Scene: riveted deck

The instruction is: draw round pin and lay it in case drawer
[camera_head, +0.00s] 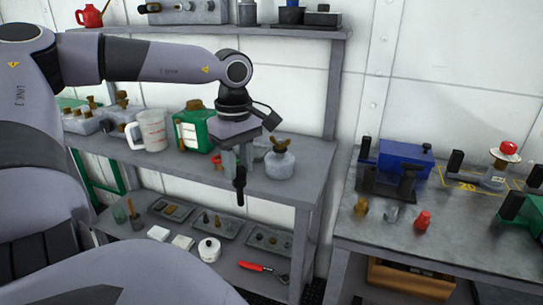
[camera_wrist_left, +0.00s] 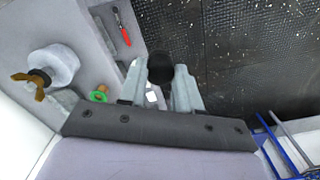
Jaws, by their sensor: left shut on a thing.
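My left gripper (camera_head: 239,172) hangs fingers-down in front of the shelf bench on the left. It is shut on a black pin (camera_head: 239,188), which points downward below the fingertips. In the left wrist view the pin's dark round end (camera_wrist_left: 160,66) shows between the two pale fingers of the gripper (camera_wrist_left: 160,88). A blue case (camera_head: 405,158) stands on the right-hand table, with dark blocks at its front. I cannot tell whether a drawer in it is open. My right gripper is not in view.
The bench shelf (camera_head: 305,183) holds a jug (camera_head: 152,131), a green canister (camera_head: 194,130) and a grey flask (camera_head: 280,160). Small pegs, including a red one (camera_head: 423,221), stand on the right table (camera_head: 465,240). A wooden box (camera_head: 410,282) is below it. A gap separates bench and table.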

